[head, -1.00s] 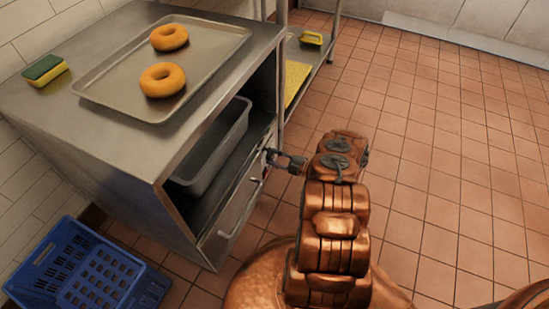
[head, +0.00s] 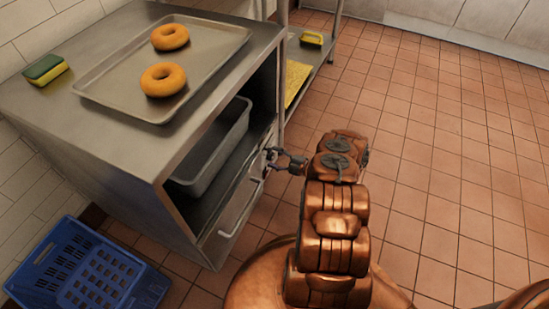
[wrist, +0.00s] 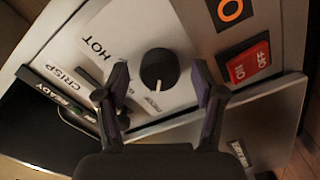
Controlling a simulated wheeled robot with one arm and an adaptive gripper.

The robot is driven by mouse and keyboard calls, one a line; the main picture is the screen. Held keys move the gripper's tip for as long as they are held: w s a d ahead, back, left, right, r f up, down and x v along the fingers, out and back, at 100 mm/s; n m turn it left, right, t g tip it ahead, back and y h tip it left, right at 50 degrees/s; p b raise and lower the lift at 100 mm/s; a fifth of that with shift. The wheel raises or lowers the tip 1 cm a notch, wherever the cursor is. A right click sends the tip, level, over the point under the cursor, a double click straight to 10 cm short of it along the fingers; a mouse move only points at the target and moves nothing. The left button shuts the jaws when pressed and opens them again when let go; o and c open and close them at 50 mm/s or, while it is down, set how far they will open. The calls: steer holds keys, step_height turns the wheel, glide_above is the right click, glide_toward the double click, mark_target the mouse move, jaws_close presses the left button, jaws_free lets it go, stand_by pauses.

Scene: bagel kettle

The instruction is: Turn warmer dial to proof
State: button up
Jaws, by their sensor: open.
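The black round dial (wrist: 159,69) shows in the wrist view on a pale panel, with a white pointer mark toward the bottom of the picture. HOT and CRISP are printed to its left; smaller lettering nearby is partly hidden by a finger and unreadable. My gripper (wrist: 159,74) is open, with one dark finger on each side of the dial and visible gaps to it. In the head view my gripper (head: 271,160) is at the front of the steel warmer cabinet (head: 110,110); the dial cannot be made out there.
A red ON/OFF switch (wrist: 249,63) sits right of the dial. A tray (head: 110,98) with two bagels (head: 170,37) and a sponge (head: 45,69) lie on top. A grey bin (head: 215,150) is inside the cabinet. A blue crate (head: 85,270) stands lower left. Floor at right is clear.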

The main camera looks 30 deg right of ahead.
steer(key=v, duration=1.2)
steer(key=shift+f, duration=0.1)
stand_by(0.6)
